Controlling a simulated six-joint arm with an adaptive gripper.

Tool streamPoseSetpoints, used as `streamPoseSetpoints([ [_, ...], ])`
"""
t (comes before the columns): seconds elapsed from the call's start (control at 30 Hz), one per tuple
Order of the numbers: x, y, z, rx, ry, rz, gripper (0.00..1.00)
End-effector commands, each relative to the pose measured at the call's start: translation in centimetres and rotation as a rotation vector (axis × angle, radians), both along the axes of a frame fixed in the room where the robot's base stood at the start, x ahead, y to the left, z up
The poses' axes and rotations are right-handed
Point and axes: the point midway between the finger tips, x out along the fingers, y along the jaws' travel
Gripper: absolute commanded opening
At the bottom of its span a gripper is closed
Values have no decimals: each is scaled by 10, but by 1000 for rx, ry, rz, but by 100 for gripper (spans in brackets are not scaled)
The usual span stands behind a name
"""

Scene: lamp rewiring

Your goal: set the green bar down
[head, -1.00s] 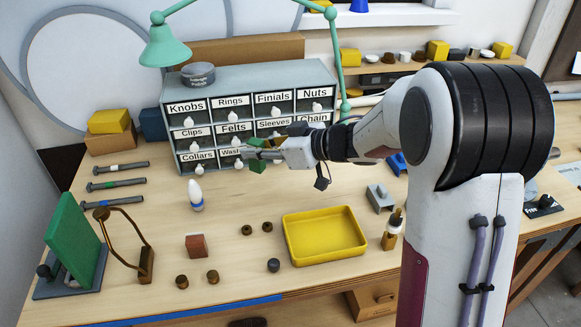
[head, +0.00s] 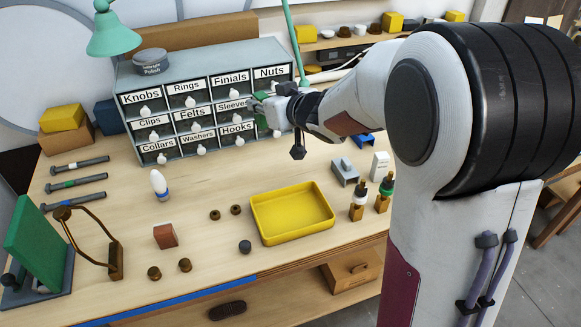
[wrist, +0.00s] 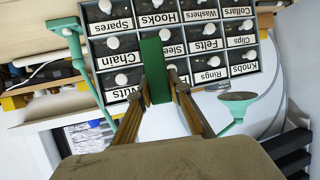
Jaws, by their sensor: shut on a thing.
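My gripper (head: 262,110) is in front of the right part of the labelled drawer cabinet (head: 205,66), near the Sleeves drawer, above the bench. It is shut on the green bar (head: 258,119), which is small and partly hidden by the fingers in the head view. In the wrist view, the green bar (wrist: 154,68) is held between the two fingertips and sticks out beyond them. Behind it are the upside-down drawer fronts, and it covers part of the Sleeves label. The bar is off the bench.
A yellow tray (head: 291,213) lies empty on the bench (head: 205,245). A white bottle (head: 159,184), a reddish block (head: 166,236) and a grey bracket (head: 345,172) stand around it. A green panel (head: 36,244) is at left. Bare wood lies between cabinet and tray.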

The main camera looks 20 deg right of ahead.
Motion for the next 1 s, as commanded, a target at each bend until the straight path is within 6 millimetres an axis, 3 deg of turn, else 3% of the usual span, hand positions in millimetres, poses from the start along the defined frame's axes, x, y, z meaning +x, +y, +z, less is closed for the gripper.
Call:
streamPoseSetpoints([
  [0.6,-14,-49,-27,2,0,-207,0],
  [1.0,-20,-65,-41,-1,-2,-246,0],
])
